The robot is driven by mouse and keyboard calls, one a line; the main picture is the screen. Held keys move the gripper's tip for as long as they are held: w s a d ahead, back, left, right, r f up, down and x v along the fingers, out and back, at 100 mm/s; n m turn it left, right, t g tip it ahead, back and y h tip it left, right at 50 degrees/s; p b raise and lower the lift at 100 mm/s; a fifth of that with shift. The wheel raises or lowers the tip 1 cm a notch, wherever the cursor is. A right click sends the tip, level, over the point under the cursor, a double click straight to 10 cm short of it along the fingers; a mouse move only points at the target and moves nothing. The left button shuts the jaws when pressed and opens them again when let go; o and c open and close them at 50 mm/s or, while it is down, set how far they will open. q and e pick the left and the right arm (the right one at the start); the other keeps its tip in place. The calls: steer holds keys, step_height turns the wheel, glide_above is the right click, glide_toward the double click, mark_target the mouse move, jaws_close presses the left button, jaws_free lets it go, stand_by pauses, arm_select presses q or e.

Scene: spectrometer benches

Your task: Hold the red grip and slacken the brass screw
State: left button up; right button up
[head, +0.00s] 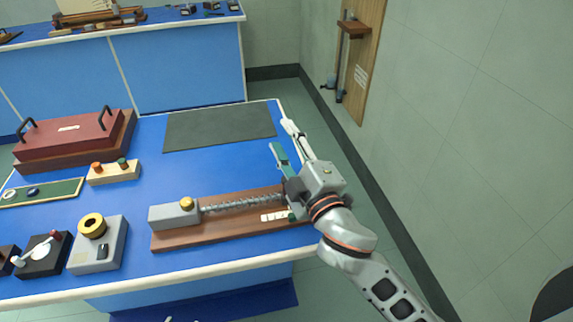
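A brown wooden board (207,234) lies on the near part of the blue bench. On it are a grey block (163,216) with a brass screw (187,203) on top, and a ribbed metal rod (243,202) running right. My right gripper (285,184) is at the board's right end. Its teal-tipped fingers look spread apart, and it covers the rod's right end. I see no red grip on this board; part of it is hidden behind my gripper. My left gripper is out of view.
A dark red lidded case (72,137) stands at the back left, with a dark mat (219,128) to its right. A grey box with a yellow ring (92,225) and a black box with a red knob (43,257) stand left of the board. A wall (470,130) bounds the right.

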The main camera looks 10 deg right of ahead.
steer(key=s+a+r+n+g+y, duration=0.4)
steer(key=a+r+n+y, duration=0.3)
steer(key=a+n+y, duration=0.4)
steer(key=s+a+r+n+g+y, duration=0.45)
steer(key=a+r+n+y, duration=0.25)
steer(key=a+n, duration=0.4)
steer(key=s+a+f+n+g, duration=0.3)
steer(key=s+a+n+g, duration=0.35)
steer(key=n+g, duration=0.2)
steer(key=n+g+h, duration=0.2)
steer(key=n+h, duration=0.6)
steer(key=h, duration=1.3)
glide_toward(286, 179)
steer(key=f, duration=0.5)
steer(key=shift+a+f, duration=0.25)
steer(key=shift+f, duration=0.15)
steer(key=shift+d, duration=0.2)
step_height(286, 179, down, 7)
steer(key=b, duration=0.4)
steer(key=shift+r, duration=0.2)
steer(key=shift+f+b, duration=0.25)
steer(key=shift+b, duration=0.2)
steer(key=shift+r, duration=0.2)
jaws_close()
